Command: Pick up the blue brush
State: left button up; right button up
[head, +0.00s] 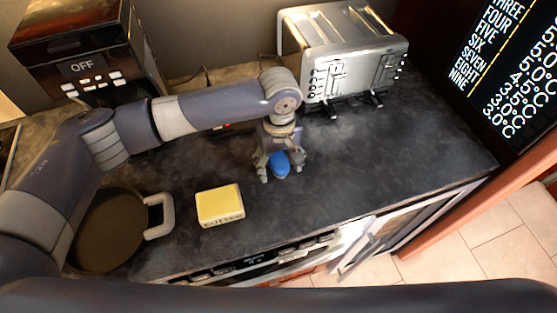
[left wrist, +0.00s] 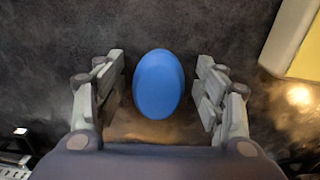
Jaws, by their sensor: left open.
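The blue brush (head: 280,165) is on the dark countertop, and only its smooth blue oval top shows. It also shows in the left wrist view (left wrist: 158,84), between the two fingers of my left gripper. My left gripper (head: 280,173) is open and points down over the brush, with a finger on each side. In the left wrist view (left wrist: 160,100) there is a gap between the brush and each finger. I cannot tell how high the fingertips are above the counter. My right gripper does not show.
A yellow-topped butter box (head: 220,204) lies left of the brush. A dark pan (head: 110,230) with a light handle is further left. A silver toaster (head: 350,60) stands behind, and a dark appliance reading OFF (head: 83,67) is at back left. The counter (head: 390,155) is clear on the right.

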aim_at(280, 162)
pick_arm(q)
jog(key=shift+f, duration=0.1)
jog(key=shift+c, duration=0.6)
jog(key=c, duration=1.1)
jog(key=shift+o, duration=0.2)
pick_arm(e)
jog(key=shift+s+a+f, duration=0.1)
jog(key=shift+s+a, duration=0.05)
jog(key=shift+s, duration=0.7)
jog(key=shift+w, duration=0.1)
pick_arm(q)
jog(key=shift+r, duration=0.25)
notch_tip(280, 162, up, 9)
jog(key=shift+r+b, duration=0.1)
jog(key=shift+b, duration=0.9)
jog(key=shift+r, duration=0.2)
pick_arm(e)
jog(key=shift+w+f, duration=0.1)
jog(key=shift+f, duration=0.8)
pick_arm(q)
jog(key=o, duration=0.4)
jog(key=shift+c, duration=1.4)
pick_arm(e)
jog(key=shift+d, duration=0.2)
